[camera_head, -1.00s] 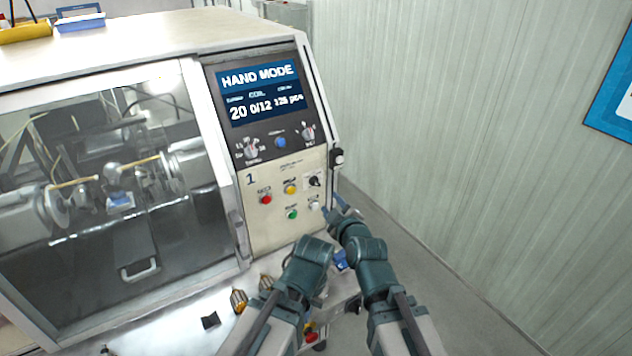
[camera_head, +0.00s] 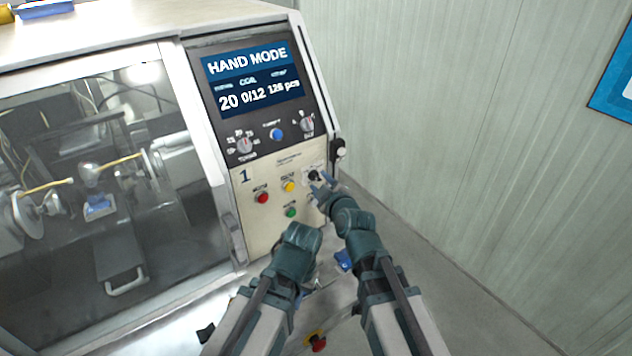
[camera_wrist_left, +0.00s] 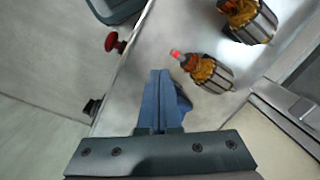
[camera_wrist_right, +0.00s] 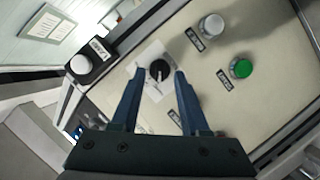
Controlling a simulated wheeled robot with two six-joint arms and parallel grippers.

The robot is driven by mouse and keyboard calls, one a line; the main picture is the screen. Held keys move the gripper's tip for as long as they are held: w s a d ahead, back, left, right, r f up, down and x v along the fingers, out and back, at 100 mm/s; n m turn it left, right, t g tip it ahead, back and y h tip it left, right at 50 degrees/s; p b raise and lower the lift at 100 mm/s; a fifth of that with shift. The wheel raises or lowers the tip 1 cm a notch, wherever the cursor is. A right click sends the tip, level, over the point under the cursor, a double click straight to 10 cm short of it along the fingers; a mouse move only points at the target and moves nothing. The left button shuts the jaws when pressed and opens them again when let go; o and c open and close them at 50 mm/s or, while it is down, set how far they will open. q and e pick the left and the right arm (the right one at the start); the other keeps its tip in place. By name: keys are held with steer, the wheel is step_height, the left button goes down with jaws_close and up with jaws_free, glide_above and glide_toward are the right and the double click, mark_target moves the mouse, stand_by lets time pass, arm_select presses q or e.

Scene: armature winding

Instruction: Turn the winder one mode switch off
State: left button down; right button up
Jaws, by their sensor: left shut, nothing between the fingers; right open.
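The winder one panel (camera_head: 290,158) reads HAND MODE on its screen (camera_head: 252,80). The mode switch, a black rotary knob (camera_head: 315,175), sits at the panel's right, partly behind my right gripper (camera_head: 322,187). In the right wrist view the knob (camera_wrist_right: 159,70) sits on a white plate between the tips of my open right gripper (camera_wrist_right: 154,72). I cannot tell whether the fingers touch it. My left gripper (camera_wrist_left: 160,74) is shut and empty over the metal work surface in the left wrist view; in the head view its fingers are not clear.
Red (camera_head: 263,198), yellow (camera_head: 289,186) and green (camera_head: 291,211) buttons are close to the switch. A black box with a white button (camera_wrist_right: 80,64) is beside it. Armatures (camera_wrist_left: 208,73) lie near my left gripper. A red emergency button (camera_head: 317,343) is at the front.

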arm_select(q)
steer(key=shift+w+a+f, duration=0.25)
arm_select(e)
steer(key=shift+x, duration=0.9)
jaws_close()
